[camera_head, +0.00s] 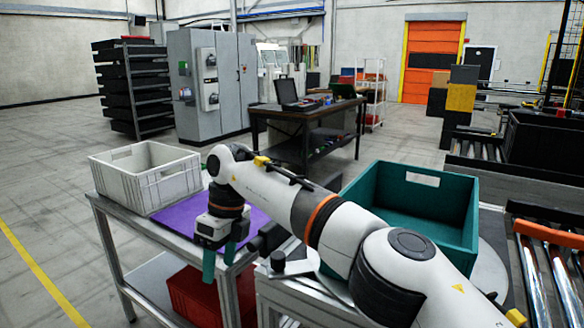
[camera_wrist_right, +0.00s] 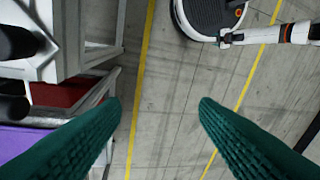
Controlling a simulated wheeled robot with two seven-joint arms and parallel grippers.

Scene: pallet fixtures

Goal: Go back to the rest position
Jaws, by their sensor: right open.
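My right arm reaches across the head view from the lower right. My right gripper (camera_head: 219,262) points down just off the front edge of the workbench, beside the purple mat (camera_head: 181,216). Its two teal fingers are apart with nothing between them. In the right wrist view, the open fingers (camera_wrist_right: 160,105) have bare floor between and beyond them, and the purple surface (camera_wrist_right: 20,140) lies at the lower left. My left gripper is in neither view.
A grey-white crate (camera_head: 150,190) stands on the bench's left end, empty as far as visible. A teal crate (camera_head: 440,236) stands behind my right arm. A red bin (camera_head: 190,296) sits on the lower shelf. Floor with a yellow line (camera_head: 43,279) is clear at left.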

